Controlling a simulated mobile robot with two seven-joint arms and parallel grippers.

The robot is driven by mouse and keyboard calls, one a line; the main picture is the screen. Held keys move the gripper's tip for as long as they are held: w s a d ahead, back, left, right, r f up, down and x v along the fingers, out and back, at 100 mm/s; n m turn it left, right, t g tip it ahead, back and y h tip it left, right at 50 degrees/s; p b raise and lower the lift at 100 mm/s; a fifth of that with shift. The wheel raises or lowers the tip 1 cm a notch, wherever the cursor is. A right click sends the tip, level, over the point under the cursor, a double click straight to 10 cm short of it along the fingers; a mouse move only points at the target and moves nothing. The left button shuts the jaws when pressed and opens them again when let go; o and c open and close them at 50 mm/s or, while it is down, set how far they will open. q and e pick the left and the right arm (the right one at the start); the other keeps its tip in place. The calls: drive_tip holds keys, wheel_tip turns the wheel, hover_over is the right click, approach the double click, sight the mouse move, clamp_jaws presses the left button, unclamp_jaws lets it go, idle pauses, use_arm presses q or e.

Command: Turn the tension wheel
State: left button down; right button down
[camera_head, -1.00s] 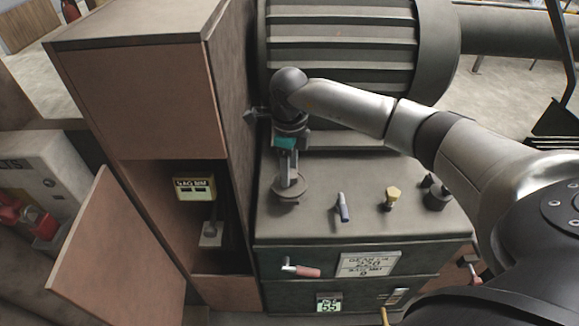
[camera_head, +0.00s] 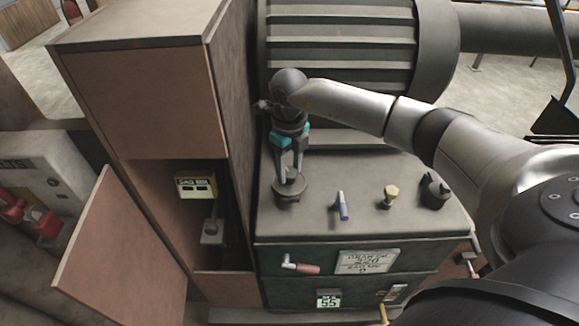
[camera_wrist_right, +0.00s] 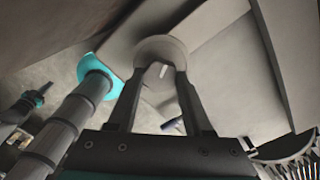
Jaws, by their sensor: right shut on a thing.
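A grey round wheel (camera_head: 289,190) sits at the left of the machine's sloped top. My right gripper (camera_head: 290,172) comes down on it from above, its two fingers shut on the wheel. In the right wrist view, the wheel's round disc (camera_wrist_right: 160,46) shows at the tips of the fingers (camera_wrist_right: 158,70), with a small pale piece between them. The fingers cover part of the wheel. My left gripper is not in view.
Right of the wheel stand a blue-tipped lever (camera_head: 342,206), a yellowish knob (camera_head: 389,196) and a dark knob (camera_head: 434,191). A red-handled crank (camera_head: 301,267) is on the front. A tall brown cabinet (camera_head: 140,100) with an open door (camera_head: 118,250) stands close on the left.

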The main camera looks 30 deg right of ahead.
sight(290, 172)
drive_tip(key=shift+c, duration=1.5)
unclamp_jaws()
drive_tip(key=shift+r, duration=0.1)
wheel_tip(290, 172, up, 15)
drive_tip(key=shift+s, duration=0.1)
